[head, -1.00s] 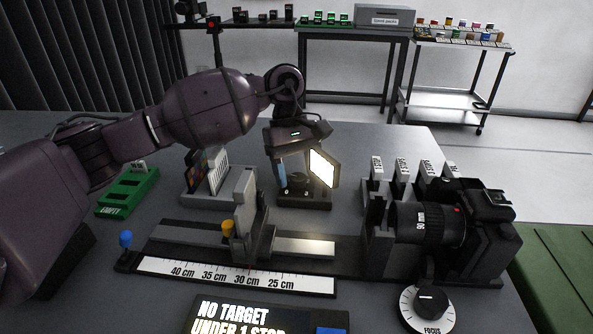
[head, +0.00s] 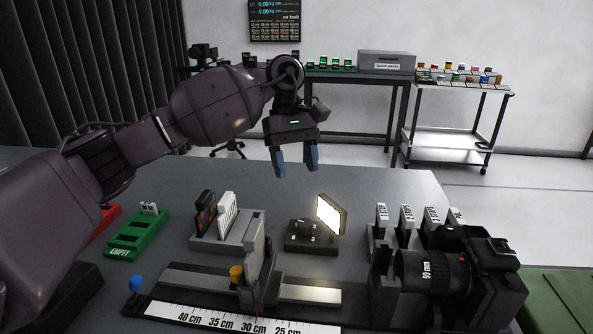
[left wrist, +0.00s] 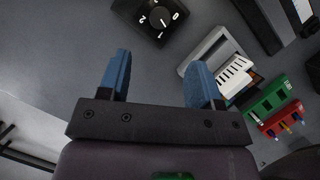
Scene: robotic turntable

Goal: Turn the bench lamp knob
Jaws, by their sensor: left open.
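The bench lamp (head: 331,214) has a lit square panel and stands on a dark base in the middle of the table. Its black knob (head: 303,230) with white marks sits on the base, left of the panel. The knob also shows in the left wrist view (left wrist: 160,19), at the top, with digits 0, 1 and 2 around it. My left gripper (head: 296,172) is open and empty, with blue fingers pointing down, above and behind the lamp. In the left wrist view its fingers (left wrist: 160,75) are wide apart with nothing between them. My right gripper is not in view.
A rail with a ruler (head: 235,322) and an upright grey block lies in front of the lamp. A camera (head: 470,270) stands at right. A card holder (head: 228,235) and a green tray (head: 138,235) are at left. The table behind the lamp is clear.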

